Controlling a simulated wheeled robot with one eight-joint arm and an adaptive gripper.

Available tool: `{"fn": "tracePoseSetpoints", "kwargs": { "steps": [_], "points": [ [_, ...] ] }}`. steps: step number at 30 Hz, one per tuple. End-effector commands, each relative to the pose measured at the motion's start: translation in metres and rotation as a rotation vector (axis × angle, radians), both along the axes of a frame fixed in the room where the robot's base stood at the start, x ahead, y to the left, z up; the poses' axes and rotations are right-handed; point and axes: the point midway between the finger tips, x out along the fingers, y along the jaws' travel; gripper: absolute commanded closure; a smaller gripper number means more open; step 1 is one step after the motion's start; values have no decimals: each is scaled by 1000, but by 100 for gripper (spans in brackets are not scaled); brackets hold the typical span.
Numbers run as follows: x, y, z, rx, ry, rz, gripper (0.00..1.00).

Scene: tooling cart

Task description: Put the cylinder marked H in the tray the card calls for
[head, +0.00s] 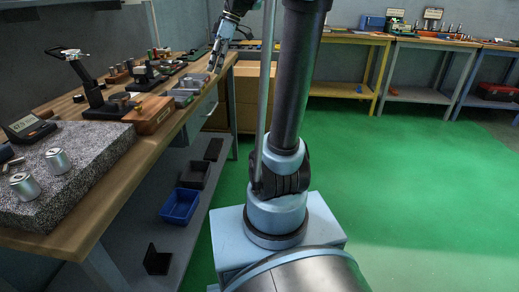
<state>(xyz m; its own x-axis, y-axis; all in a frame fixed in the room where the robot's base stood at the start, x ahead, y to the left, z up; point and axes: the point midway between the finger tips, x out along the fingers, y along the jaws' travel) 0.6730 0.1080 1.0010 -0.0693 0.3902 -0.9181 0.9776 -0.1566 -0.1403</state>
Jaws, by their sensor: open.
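Two silver metal cylinders stand upright on a speckled granite slab (95,150) at the left: one (58,161) farther back, one (25,186) nearer the front. Each has a small knob on top. I cannot read any letter on either. A blue tray (180,206) and a black tray (196,175) sit on the bench's lower shelf. I cannot make out a card with readable text. My gripper (216,62) is raised at the top centre near the bench's far end, well away from the cylinders. It is open and appears empty.
A small display device (27,127) stands on the slab. A wooden block (149,113), a black stand (91,92) and several tools crowd the wooden bench (75,232). A black angled object (158,260) is on the lower shelf. The green floor (420,190) is clear.

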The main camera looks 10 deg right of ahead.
Motion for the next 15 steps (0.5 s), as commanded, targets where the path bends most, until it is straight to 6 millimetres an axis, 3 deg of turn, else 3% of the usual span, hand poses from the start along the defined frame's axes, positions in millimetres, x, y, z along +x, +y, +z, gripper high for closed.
{"fn": "tracePoseSetpoints", "kwargs": {
  "steps": [3, 15],
  "points": [
    [-35, -13, -21, -52, 26, -153, 51],
    [-139, -57, -104, -195, 75, -690, 51]
  ]
}}
